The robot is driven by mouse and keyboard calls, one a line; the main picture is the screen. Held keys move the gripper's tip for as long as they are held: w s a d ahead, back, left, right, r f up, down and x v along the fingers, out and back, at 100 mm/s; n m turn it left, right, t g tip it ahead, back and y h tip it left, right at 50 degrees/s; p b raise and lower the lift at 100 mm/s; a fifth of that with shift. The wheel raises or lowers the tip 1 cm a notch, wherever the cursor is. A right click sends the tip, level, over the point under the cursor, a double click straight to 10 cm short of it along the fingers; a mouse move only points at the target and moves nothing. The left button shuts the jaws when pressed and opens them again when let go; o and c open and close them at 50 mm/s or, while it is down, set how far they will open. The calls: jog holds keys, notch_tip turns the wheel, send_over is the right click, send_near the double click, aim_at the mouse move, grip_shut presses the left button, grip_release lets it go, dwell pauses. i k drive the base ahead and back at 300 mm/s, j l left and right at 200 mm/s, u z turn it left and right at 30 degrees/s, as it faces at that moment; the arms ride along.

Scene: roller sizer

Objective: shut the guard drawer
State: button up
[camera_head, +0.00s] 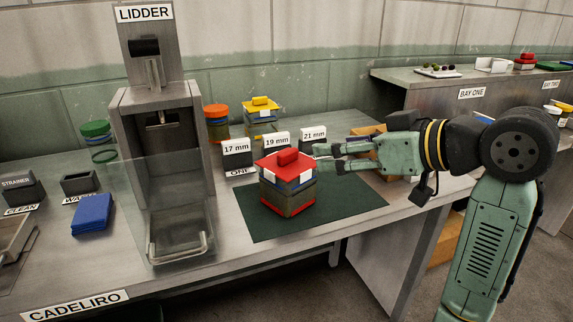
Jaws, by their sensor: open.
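The guard drawer (124,208) is a clear box with a light metal handle (184,252) low on its front. It stands out in front of the grey lidder (206,145), past its opening, towards the table's front edge. My gripper (316,158) is at the right, well apart from the drawer. It is open, pointing left, beside the red lid of a square jar (288,197). I cannot tell whether a fingertip touches the lid.
The jar stands on a dark green mat (355,205). Number blocks (237,153) and lidded jars (216,128) stand behind it. A blue cloth (92,213) lies left of the drawer. Bare steel table lies between the drawer and the mat.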

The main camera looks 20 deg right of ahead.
aim_at(174, 234)
jog(key=k+j+u, duration=0.15)
jog(key=j, duration=0.25)
jog(key=k+j+u, duration=0.2)
jog(key=j, duration=0.2)
jog(key=j+u, duration=0.15)
jog(key=j, duration=0.25)
